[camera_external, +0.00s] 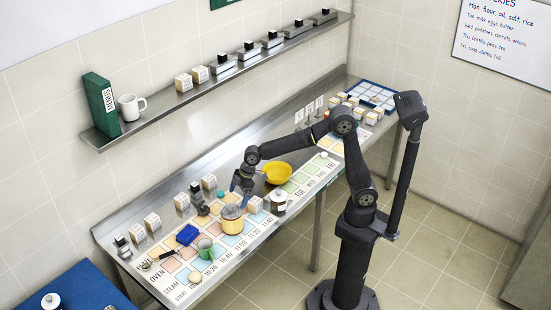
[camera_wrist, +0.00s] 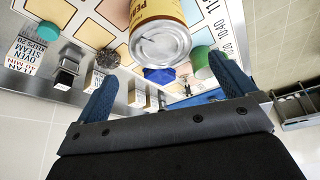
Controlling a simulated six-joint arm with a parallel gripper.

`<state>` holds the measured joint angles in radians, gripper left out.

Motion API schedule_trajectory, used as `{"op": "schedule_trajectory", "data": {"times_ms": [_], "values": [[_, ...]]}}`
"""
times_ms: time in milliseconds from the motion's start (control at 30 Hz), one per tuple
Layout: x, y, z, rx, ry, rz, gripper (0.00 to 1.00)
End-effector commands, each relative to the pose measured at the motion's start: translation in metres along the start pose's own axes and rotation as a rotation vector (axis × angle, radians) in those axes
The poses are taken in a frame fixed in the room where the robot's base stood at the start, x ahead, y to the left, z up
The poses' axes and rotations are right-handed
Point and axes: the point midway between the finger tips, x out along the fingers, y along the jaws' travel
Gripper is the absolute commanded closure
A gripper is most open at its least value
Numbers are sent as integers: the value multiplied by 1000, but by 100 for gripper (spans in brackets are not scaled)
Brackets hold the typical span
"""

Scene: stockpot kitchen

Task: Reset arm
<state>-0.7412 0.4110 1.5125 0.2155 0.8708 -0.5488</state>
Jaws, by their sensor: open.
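My gripper (camera_external: 242,187) hangs low over the counter, with its blue fingers spread open. In the wrist view my gripper (camera_wrist: 165,88) is also open, and nothing is clamped between the fingers. A yellow can (camera_external: 232,213) with a pale top stands on the coloured board, just in front of the fingers. The can (camera_wrist: 160,35) also shows in the wrist view, with a silver end facing the camera, beyond the fingers. The contact between can and fingers cannot be made out. My arm reaches out from its stand over the counter.
The coloured board (camera_external: 264,229) holds a blue item (camera_external: 187,235), a green cup (camera_external: 205,248) and a lidded jar (camera_external: 279,203). A yellow bowl (camera_external: 278,172) stands beyond the gripper. Several small labelled blocks line the back. A wall shelf (camera_external: 180,97) runs above the counter.

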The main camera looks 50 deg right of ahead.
Motion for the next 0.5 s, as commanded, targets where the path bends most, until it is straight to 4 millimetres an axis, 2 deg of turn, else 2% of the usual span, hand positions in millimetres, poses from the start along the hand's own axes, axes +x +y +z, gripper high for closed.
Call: {"op": "schedule_trajectory", "data": {"times_ms": [267, 500], "values": [[9, 0, 0, 0, -2, -1, 0], [50, 0, 1, 1, -4, -2, 0]]}}
